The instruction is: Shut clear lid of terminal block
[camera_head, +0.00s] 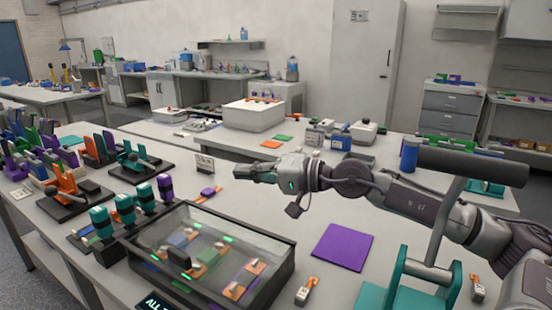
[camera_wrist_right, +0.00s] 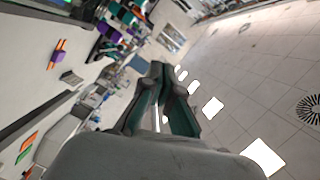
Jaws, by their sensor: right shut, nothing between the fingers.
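A dark box with a clear cover (camera_head: 205,252) sits on the front table, left of centre. Through the cover I see orange, green and purple blocks and small green lights. The cover appears to lie over the box; I cannot tell whether it is fully down. My right gripper (camera_head: 238,174) is shut and empty, held above the table behind the box and apart from it. Its closed fingers also show in the right wrist view (camera_wrist_right: 160,70). My left gripper is not in view.
Teal-handled devices (camera_head: 125,208) and clamp fixtures (camera_head: 72,195) crowd the table's left side. A purple mat (camera_head: 342,247) lies right of the box. A teal stand (camera_head: 410,290) is at the front right. A white box (camera_head: 253,115) stands farther back.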

